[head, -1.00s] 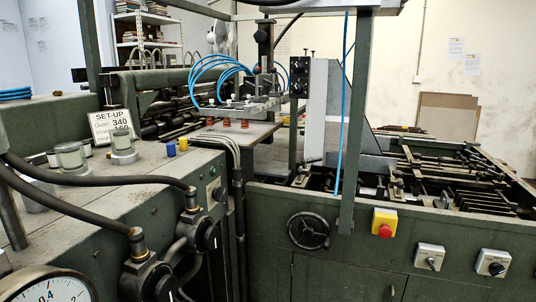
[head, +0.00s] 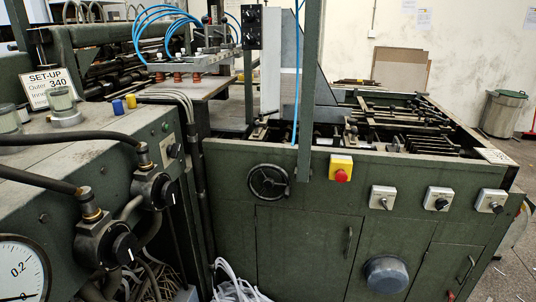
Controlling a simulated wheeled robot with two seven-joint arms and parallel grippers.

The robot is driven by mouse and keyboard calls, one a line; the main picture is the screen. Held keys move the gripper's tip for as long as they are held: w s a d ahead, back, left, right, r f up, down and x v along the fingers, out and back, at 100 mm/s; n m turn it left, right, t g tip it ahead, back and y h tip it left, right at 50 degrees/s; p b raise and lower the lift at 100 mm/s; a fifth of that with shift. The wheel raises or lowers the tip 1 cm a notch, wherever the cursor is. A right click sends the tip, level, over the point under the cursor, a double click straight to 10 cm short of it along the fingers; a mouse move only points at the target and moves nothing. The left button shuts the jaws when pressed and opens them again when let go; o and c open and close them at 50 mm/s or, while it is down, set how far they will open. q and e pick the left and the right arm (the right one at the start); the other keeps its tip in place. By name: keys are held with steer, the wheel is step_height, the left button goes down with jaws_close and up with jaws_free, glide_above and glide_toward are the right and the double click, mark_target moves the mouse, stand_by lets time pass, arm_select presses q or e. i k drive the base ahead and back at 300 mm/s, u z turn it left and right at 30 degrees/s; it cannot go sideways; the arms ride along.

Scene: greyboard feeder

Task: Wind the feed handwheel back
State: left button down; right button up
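Neither of my grippers is in the head view, and nothing is touching the wheel.
A yellow box with a red button (head: 341,170) and several grey switch boxes (head: 383,198) sit right of the wheel. A dark round cover (head: 386,274) bulges from the lower panel. On the left, a green cabinet with valves (head: 120,243) and a gauge (head: 20,270) juts forward. White cables (head: 236,285) lie below.

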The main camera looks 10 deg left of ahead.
mark_target(269, 183)
steer(key=k, duration=0.55)
steer(key=z, duration=0.55)
steer(key=i, duration=1.05)
steer(key=z, duration=0.15)
